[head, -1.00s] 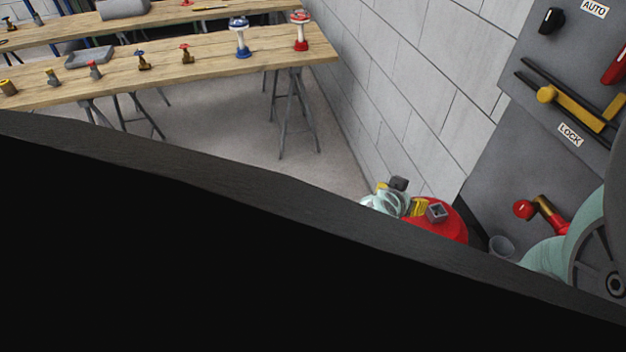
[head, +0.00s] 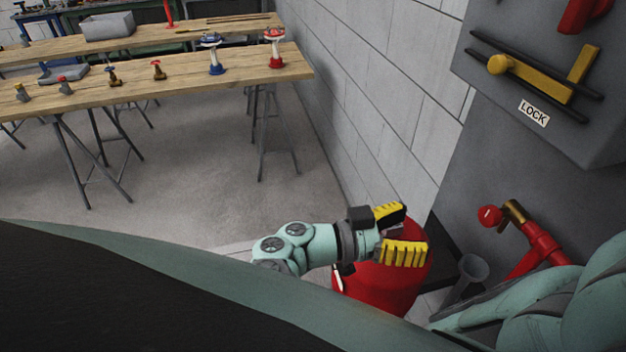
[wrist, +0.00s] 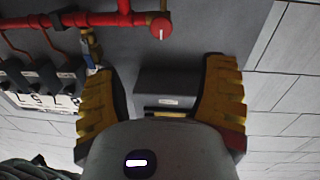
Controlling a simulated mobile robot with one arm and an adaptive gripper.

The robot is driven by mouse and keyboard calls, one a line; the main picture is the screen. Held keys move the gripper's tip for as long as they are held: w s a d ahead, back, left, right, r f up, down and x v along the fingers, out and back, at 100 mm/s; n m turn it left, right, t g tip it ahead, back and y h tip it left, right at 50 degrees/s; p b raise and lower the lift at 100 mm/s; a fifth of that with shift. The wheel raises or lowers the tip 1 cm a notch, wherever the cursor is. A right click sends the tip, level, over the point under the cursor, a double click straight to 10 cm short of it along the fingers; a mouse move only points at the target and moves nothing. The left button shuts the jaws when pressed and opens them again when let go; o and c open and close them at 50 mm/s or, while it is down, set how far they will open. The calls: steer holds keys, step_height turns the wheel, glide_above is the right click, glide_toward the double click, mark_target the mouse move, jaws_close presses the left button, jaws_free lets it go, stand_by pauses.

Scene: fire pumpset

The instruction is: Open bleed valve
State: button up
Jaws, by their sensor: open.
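A small brass valve with a round red end (head: 490,216) sits on a red pipe (head: 540,252) low on the grey panel at the right of the head view. A similar red round end (wrist: 161,28) on a red pipe shows at the top of the wrist view. No label marks it as the bleed valve.
A red cylinder (head: 385,288) stands just below my gripper by the block wall. A grey funnel (head: 473,268) is under the valve. A yellow lever (head: 540,80) above a LOCK label is on the panel. Wooden tables (head: 130,85) with valves stand at the left.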

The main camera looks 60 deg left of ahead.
mark_target(485, 218)
steer(key=p+x, duration=0.6)
steer(key=x, duration=0.8)
steer(key=shift+a+r, duration=0.15)
steer(key=shift+w+d, duration=0.25)
steer(key=shift+w, duration=0.35)
steer(key=shift+c, duration=0.5)
steer(key=c, duration=1.1)
